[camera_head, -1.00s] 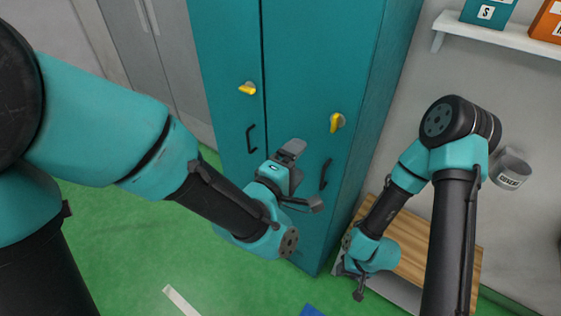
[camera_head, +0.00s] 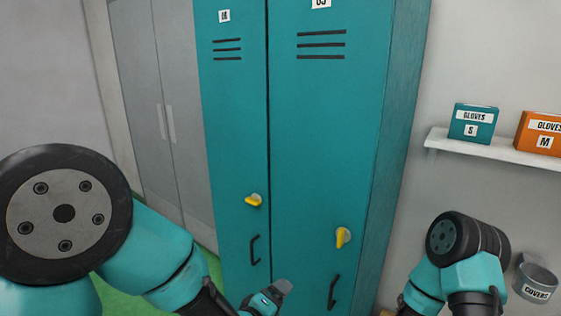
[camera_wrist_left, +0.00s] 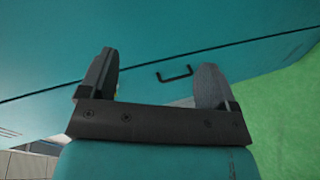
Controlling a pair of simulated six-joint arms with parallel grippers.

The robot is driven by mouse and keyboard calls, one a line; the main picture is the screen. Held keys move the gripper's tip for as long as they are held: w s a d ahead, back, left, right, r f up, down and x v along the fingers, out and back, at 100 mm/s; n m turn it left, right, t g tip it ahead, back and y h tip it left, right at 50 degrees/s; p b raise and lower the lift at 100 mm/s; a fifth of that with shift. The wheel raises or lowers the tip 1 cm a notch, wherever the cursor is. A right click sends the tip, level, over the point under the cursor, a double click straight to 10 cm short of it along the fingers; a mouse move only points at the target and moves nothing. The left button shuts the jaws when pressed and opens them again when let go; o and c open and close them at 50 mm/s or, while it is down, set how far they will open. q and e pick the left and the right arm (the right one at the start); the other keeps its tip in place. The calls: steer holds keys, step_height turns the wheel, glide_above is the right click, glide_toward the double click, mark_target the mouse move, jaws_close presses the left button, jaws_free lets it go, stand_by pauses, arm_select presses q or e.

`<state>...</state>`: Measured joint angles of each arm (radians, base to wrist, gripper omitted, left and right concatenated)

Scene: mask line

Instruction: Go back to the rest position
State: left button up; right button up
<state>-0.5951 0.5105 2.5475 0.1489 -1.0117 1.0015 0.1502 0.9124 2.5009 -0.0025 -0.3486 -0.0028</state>
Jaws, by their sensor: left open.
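My left gripper (camera_wrist_left: 158,88) is open and empty in the left wrist view, its two dark fingers apart in front of the teal locker (camera_wrist_left: 215,30). A black handle (camera_wrist_left: 174,74) shows between the fingers, with no contact visible. In the head view only the tip of my left gripper (camera_head: 275,292) shows at the bottom edge, in front of the teal lockers (camera_head: 325,130). My right arm shows at the lower right of the head view, but its gripper is below the frame.
The lockers have yellow latches (camera_head: 343,237) and black handles (camera_head: 334,291); their doors look shut. A shelf (camera_head: 490,148) at right holds a teal glove box (camera_head: 471,122) and an orange one (camera_head: 540,132). A grey bin (camera_head: 537,277) labelled COVERS hangs below. Grey cabinets (camera_head: 160,100) stand at left.

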arm_select(q)
steer(key=a+f+m+g+y, duration=0.25)
steer(key=a+f, duration=0.35)
steer(key=f, duration=0.3)
steer(key=a+f+m+g+y, duration=0.1)
steer(key=a+f+g, duration=0.2)
steer(key=a+f, duration=0.45)
steer(key=s+a+f+m+g, duration=0.1)
steer(key=s+a+f+g, duration=0.2)
steer(key=f, duration=0.5)
steer(key=s+a+f+m+g, duration=0.2)
steer(key=s+a+f, duration=0.3)
steer(key=s+f, duration=0.3)
steer(key=shift+s+a+g, duration=0.15)
steer(key=shift+s+g, duration=0.15)
steer(key=shift+g, duration=0.15)
steer(key=shift+m+y, duration=0.25)
steer(key=shift+y, duration=0.1)
steer(key=shift+c, duration=0.3)
